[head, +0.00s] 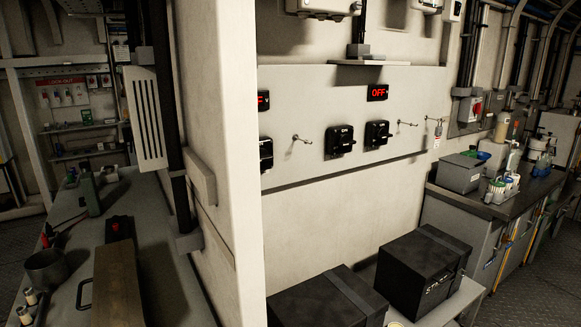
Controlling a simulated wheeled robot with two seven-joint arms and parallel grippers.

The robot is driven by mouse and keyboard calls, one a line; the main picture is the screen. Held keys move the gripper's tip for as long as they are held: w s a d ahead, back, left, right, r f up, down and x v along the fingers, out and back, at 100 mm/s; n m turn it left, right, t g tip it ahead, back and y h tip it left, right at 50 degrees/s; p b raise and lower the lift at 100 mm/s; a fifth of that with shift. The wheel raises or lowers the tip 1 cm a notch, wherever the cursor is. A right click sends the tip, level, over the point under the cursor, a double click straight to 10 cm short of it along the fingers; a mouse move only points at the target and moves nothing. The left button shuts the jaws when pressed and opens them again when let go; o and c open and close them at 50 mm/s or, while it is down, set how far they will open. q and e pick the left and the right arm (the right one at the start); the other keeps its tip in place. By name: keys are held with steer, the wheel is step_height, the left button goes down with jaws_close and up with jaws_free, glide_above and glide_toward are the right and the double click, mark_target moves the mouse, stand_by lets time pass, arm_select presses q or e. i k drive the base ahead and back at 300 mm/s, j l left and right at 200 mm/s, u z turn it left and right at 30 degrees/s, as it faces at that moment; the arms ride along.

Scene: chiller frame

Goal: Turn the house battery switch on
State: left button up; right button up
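Black switches are mounted on a pale wall panel (290,85). One switch (340,140) is near the panel's middle and another switch (376,134) is just right of it. A third switch (265,153) is partly hidden by the white wall edge. Their labels are too small to tell which one is the house battery switch. A red display (377,92) above the right switch reads OFF. A second red display (263,100) is mostly cut off by the wall edge. Neither of my grippers is in view.
Two black boxes (425,262) (328,298) stand on a shelf below the panel. A white partition (222,150) juts out left of the panel. A dark-topped counter (470,205) with bottles is at right. A cluttered bench (165,235) is at left.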

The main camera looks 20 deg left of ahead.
mark_target(264, 156)
steer(key=i+l+u, duration=0.15)
steer(key=u, duration=0.25)
steer(key=i+l+u, duration=0.25)
steer(key=u, duration=0.15)
steer(key=i+l+u, duration=0.25)
steer(key=u, duration=0.15)
steer(key=i+l+u, duration=0.15)
steer(key=l, duration=0.25)
steer(key=i+l+u, duration=0.2)
steer(key=l, duration=0.25)
steer(key=l+u, duration=0.15)
steer(key=l, duration=0.25)
steer(key=l+u, duration=0.15)
steer(key=l, duration=0.3)
steer(key=i+l, duration=0.05)
